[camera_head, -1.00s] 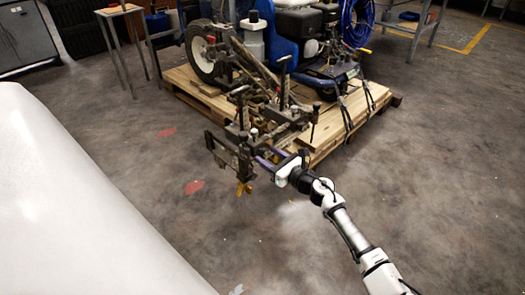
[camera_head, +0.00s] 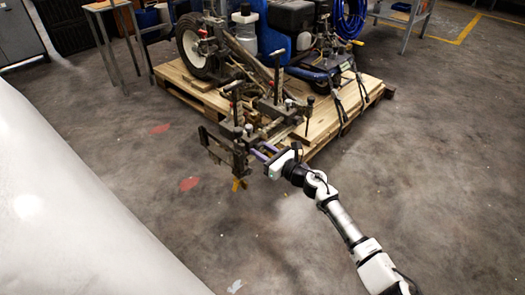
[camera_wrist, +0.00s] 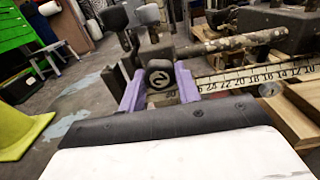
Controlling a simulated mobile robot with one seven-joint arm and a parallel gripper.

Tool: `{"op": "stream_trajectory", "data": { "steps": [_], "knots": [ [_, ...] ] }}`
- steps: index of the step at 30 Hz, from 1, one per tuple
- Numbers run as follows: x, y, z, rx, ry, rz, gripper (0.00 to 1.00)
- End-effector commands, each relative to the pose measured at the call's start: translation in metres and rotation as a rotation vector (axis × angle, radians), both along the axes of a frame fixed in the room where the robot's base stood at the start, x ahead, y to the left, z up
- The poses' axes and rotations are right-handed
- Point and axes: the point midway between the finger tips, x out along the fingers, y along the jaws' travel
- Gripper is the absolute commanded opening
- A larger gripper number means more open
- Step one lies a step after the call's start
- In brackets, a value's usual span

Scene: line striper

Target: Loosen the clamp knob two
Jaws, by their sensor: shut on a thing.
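Clamp knob two, a dark round knob with a white ringed "2" on its face (camera_wrist: 161,77), sits in the middle of the wrist view. My gripper (camera_wrist: 160,88) has its purple fingers on either side of the knob and is shut on it. In the head view my gripper (camera_head: 263,153) reaches in from the right to the dark metal clamp frame (camera_head: 238,150) at the front of the line striper (camera_head: 275,85). The knob itself is too small to make out there.
The striper stands on a wooden pallet (camera_head: 325,119). A measuring scale (camera_wrist: 235,80) and a rusty rod (camera_wrist: 235,41) lie close behind the knob, with upright dark handles (camera_wrist: 115,18) nearby. Bare floor (camera_head: 130,180) is open in front. A white surface (camera_head: 60,220) fills the lower left.

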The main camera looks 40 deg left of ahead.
Motion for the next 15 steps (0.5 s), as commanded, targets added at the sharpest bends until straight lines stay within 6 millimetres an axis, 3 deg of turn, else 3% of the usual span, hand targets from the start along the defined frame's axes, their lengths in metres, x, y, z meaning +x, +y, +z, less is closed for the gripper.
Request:
{"op": "stream_trajectory", "data": {
  "steps": [15],
  "knots": [
    [0.0004,0.0001,0.0001,-0.011,-0.139,-0.001,0.1]
  ]
}}
